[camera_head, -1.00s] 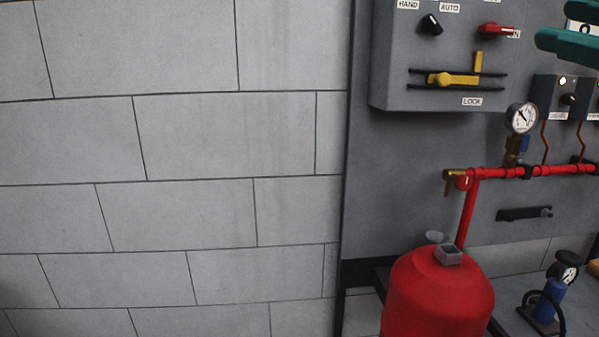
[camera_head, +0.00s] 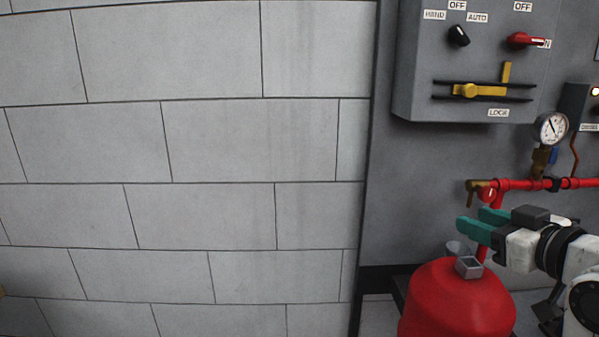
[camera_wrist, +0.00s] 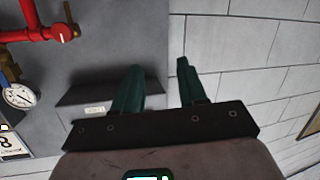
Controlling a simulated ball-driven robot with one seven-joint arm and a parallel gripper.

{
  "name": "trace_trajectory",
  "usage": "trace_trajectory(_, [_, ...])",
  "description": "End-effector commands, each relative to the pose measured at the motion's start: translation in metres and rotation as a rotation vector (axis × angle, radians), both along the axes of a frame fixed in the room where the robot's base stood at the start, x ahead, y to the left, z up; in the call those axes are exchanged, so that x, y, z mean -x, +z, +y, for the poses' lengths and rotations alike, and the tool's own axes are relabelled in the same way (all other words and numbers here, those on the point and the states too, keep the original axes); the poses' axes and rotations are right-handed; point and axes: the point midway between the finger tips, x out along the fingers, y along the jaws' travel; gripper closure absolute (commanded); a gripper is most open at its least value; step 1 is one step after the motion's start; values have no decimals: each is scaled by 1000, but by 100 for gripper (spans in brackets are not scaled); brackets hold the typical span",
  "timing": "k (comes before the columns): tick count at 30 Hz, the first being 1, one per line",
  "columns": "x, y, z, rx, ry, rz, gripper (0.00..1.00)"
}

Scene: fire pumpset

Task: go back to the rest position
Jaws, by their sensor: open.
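My gripper (camera_head: 470,222) is in the head view at the right, above the red tank (camera_head: 457,305) and in front of the grey panel (camera_head: 410,190). Its two teal fingers point left and hold nothing. In the wrist view the fingers of my gripper (camera_wrist: 158,82) are apart, with the grey panel and block wall behind them. My gripper overlaps the red pipe's lower part in the head view.
A grey control box (camera_head: 465,60) with a black knob, a red switch and a yellow latch hangs upper right. A gauge (camera_head: 551,128) and red pipe (camera_head: 530,184) are below it. The block wall (camera_head: 180,150) at the left is clear.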

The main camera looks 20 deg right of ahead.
Motion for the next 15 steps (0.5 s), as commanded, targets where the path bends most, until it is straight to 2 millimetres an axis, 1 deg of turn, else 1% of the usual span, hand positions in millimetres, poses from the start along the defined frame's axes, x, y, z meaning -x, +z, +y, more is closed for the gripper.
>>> trace_trajectory(1, [-3, -35, 15, -56, 7, 76, 58])
trace_trajectory(2, [-2, -55, 22, -83, 5, 119, 58])
trace_trajectory(3, [-1, -81, 31, -116, 4, 179, 58])
trace_trajectory(5, [5, -118, 47, -160, 0, 266, 58])
trace_trajectory(6, [11, -142, 57, -184, -3, 326, 58])
trace_trajectory(8, [23, -176, 72, -215, -8, 415, 58])
trace_trajectory(9, [32, -199, 82, -232, -10, 479, 58])
trace_trajectory(11, [50, -231, 98, -251, -17, 573, 58])
trace_trajectory(12, [64, -252, 108, -260, -20, 639, 58])
trace_trajectory(14, [88, -283, 121, -266, -31, 740, 58])
trace_trajectory(15, [107, -302, 129, -266, -39, 810, 58])
